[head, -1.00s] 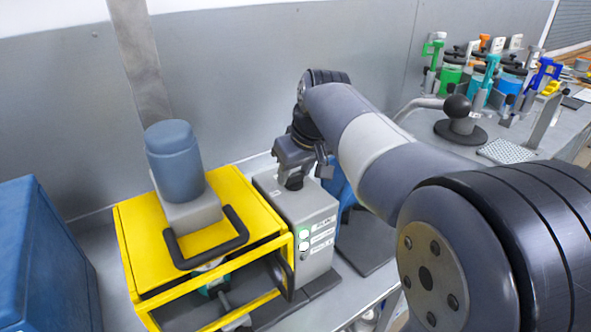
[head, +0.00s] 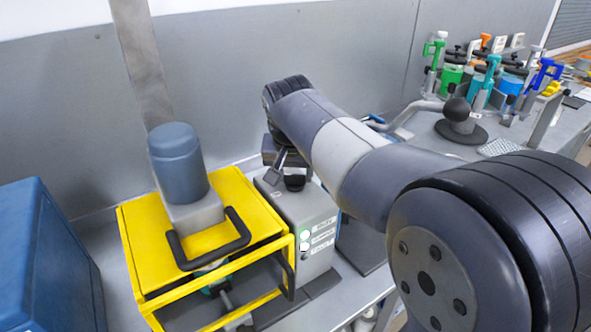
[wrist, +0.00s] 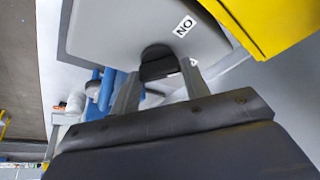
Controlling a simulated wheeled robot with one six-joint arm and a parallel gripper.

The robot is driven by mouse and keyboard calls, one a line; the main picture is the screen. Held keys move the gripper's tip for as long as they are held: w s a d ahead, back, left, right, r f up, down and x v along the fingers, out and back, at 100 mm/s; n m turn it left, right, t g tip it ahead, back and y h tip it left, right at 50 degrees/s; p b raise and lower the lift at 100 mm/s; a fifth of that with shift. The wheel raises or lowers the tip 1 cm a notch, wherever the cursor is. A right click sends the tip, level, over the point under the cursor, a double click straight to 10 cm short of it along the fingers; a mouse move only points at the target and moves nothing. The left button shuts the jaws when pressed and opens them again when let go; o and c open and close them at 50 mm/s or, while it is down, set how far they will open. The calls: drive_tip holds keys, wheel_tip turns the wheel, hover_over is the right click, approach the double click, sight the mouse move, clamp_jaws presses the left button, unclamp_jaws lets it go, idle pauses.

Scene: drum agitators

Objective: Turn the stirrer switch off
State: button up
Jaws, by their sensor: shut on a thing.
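The stirrer switch is a black knob (head: 295,183) on top of the grey control box (head: 316,211), beside the yellow frame. In the wrist view the black switch (wrist: 158,64) sits between the two fingers of my gripper (wrist: 160,76), which is shut on it. A label reading "ON" (wrist: 184,25) lies on the box top at one side of the switch. A second label (wrist: 193,62) is partly hidden behind a finger. My gripper (head: 291,166) reaches the switch from above, tilted; its fingertips are hard to see in the head view.
A yellow frame (head: 243,194) with a blue-grey motor (head: 178,163) and a black handle (head: 208,241) stands left of the box. A blue case (head: 45,255) is at far left. The grey wall is close behind. Coloured clamps and pots stand at the back right.

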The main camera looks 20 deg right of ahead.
drive_tip(key=m+h, duration=0.1)
drive_tip(key=m, duration=0.1)
drive_tip(key=m+g, duration=0.1)
drive_tip(key=m, duration=0.2)
drive_tip(key=shift+w+a+m+h, duration=0.1)
drive_tip(key=shift+a+m+h, duration=0.05)
drive_tip(key=shift+m+h, duration=0.2)
drive_tip(key=m+g+h+p, duration=0.1)
drive_tip(key=m+g, duration=0.1)
drive_tip(key=m, duration=0.2)
drive_tip(key=shift+w+m, duration=0.1)
drive_tip(key=shift+m, duration=0.15)
drive_tip(key=o, duration=1)
drive_tip(key=v, duration=1)
drive_tip(key=shift+a+r, duration=0.15)
drive_tip(key=shift+r, duration=0.25)
